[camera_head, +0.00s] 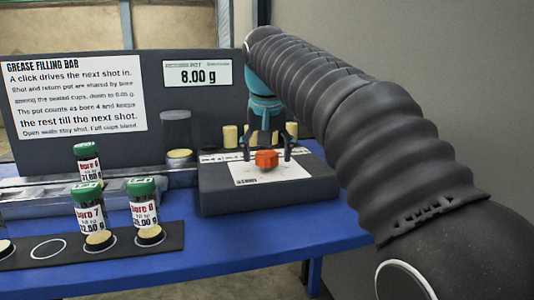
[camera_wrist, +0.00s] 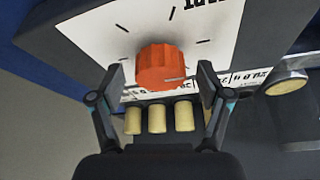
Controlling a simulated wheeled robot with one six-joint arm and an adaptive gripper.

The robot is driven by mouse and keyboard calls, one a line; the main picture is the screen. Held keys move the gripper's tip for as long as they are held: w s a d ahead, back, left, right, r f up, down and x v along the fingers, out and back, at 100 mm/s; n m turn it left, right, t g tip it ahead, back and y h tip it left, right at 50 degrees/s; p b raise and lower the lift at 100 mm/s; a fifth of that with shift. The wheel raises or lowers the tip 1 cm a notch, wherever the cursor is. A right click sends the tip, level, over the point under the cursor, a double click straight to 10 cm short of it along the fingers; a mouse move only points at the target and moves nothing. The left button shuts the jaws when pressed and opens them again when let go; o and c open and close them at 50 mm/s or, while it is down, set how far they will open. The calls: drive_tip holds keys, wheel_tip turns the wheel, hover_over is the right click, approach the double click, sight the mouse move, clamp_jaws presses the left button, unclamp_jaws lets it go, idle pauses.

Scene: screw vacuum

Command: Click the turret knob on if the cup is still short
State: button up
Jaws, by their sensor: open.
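The turret knob (camera_head: 266,159) is orange and sits on a white dial plate on top of a dark box. In the wrist view the knob (camera_wrist: 162,68) shows between and just beyond my fingertips, with tick marks around it. My gripper (camera_head: 266,150) is over the knob, its fingers open on either side; the wrist view shows the open fingers (camera_wrist: 160,82) apart from it. Cups with green lids stand at the left: one marked bore 7 (camera_head: 93,215), one bore 8 (camera_head: 145,212), and one behind (camera_head: 88,163) whose label is hard to read.
A display (camera_head: 197,75) reads 8.00 g. A sign (camera_head: 75,97) headed "Grease filling bar" stands at the left. Several pale cylinders (camera_wrist: 157,118) stand behind the dial. A grey cylinder (camera_head: 176,128) stands left of the box. Blue table (camera_head: 215,240) is bare in front.

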drive_tip(key=c, duration=1.2)
drive_tip(key=shift+o, duration=0.2)
drive_tip(key=shift+r+p, duration=0.1)
drive_tip(key=shift+p, duration=0.2)
drive_tip(key=shift+r+m+h+p, duration=0.1)
drive_tip(key=shift+m+h+p, duration=0.2)
drive_tip(key=shift+m+p, duration=0.4)
drive_tip(key=m+h+p, duration=0.1)
drive_tip(key=m+p, duration=0.1)
drive_tip(key=m, duration=0.1)
drive_tip(key=shift+a+p, duration=0.15)
drive_tip(key=shift+p, duration=0.25)
drive_tip(key=m+g+h+p, duration=0.1)
drive_tip(key=m, duration=0.3)
drive_tip(key=shift+w, duration=0.1)
drive_tip(key=shift+f+m+g+h, duration=0.2)
drive_tip(key=shift+m+g+h, duration=0.3)
drive_tip(key=shift+m, duration=1.1)
